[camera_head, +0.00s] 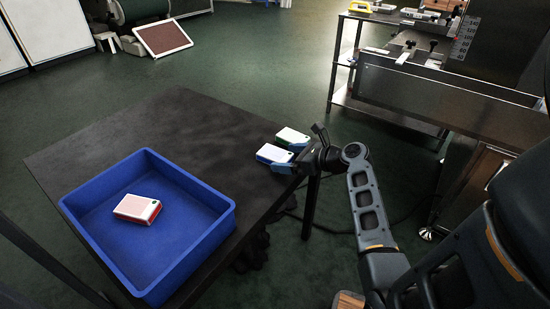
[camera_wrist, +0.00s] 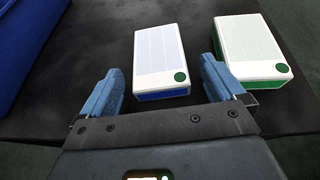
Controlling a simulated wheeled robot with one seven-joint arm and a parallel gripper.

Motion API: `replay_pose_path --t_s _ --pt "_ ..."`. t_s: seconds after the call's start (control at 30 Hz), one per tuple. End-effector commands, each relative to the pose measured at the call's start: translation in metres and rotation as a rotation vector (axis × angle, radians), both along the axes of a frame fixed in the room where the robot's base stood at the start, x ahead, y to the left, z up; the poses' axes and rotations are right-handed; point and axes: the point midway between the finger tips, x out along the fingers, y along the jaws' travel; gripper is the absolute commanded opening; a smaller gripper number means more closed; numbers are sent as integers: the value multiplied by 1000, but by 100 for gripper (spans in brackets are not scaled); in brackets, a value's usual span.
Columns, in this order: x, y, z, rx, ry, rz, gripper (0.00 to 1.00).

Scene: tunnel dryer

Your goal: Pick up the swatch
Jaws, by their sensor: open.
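Two white-topped swatch blocks lie side by side at the table's right corner. One has blue sides and a green dot (camera_wrist: 160,58); it also shows in the head view (camera_head: 272,153). The other has green sides (camera_wrist: 251,45) and lies to its right, also visible in the head view (camera_head: 291,136). My gripper (camera_wrist: 161,68) is open and empty, with its blue fingers apart. In the wrist view the near end of the blue-sided swatch lies between the fingers. The right finger appears in front of the gap between the two swatches. Finger height above the table is unclear.
A blue bin (camera_head: 211,243) on the dark table (camera_head: 130,128) holds another swatch block (camera_head: 137,208) with a pinkish top. The table between bin and swatches is clear. A metal workbench (camera_head: 440,85) stands at the right, across an open floor gap.

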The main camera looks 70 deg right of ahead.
Motion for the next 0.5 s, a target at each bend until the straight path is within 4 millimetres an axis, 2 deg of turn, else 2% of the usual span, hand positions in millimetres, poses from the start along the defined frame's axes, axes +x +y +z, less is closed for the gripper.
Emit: replay_pose_path --t_s 0.07,0.5 --pt "0 0 0 0 0 0 96" --pt "0 1 0 0 0 1 54"
